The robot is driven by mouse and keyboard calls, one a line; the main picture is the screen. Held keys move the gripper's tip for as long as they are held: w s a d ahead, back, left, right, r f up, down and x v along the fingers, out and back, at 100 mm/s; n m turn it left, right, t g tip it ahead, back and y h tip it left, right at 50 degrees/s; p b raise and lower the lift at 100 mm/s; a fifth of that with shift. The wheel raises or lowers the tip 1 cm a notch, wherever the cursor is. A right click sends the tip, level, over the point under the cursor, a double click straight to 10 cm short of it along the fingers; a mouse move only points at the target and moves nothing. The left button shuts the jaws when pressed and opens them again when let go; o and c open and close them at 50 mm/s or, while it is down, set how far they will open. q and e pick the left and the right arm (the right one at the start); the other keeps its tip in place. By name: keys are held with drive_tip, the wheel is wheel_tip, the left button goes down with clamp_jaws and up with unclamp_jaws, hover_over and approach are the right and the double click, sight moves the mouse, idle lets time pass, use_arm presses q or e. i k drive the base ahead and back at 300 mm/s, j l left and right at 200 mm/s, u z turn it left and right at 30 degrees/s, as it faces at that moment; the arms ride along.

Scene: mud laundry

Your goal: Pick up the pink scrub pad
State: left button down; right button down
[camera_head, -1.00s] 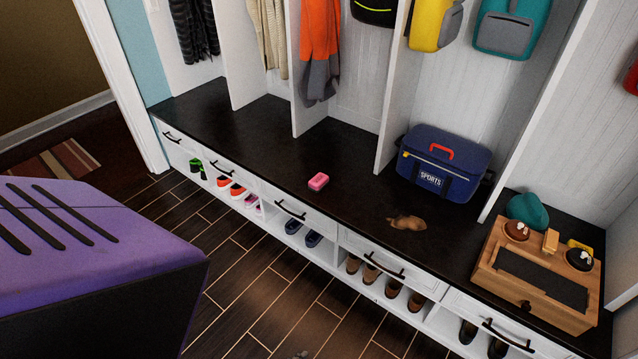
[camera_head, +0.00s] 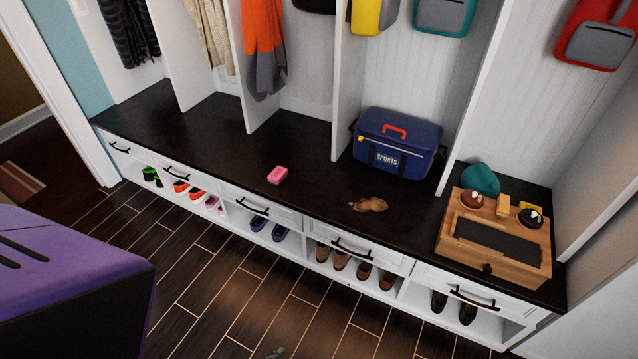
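The pink scrub pad (camera_head: 278,175) is a small block lying on the black bench top (camera_head: 215,137), near its front edge and left of the middle of the head view. Nothing touches it. Neither of my grippers shows clearly in the head view.
A blue sports bag (camera_head: 397,143), a small brown item (camera_head: 368,205) and a wooden box (camera_head: 494,237) with brushes stand along the bench to the right. White dividers (camera_head: 349,80) rise behind. Shoes fill the cubbies below. A purple-topped block (camera_head: 65,255) fills the lower left; open wood floor (camera_head: 235,300) lies before the bench.

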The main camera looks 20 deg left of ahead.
sight(279, 174)
drive_tip(key=i+j, duration=0.25)
drive_tip(key=j, duration=0.15)
drive_tip(key=i+j, duration=0.25)
drive_tip(key=j, duration=0.15)
drive_tip(key=i+j, duration=0.2)
drive_tip(key=j, duration=0.2)
drive_tip(key=i+j, duration=0.25)
drive_tip(key=j, duration=0.15)
drive_tip(key=i+j, duration=0.25)
drive_tip(key=j, duration=0.15)
drive_tip(key=i+j, duration=0.25)
drive_tip(key=j, duration=0.15)
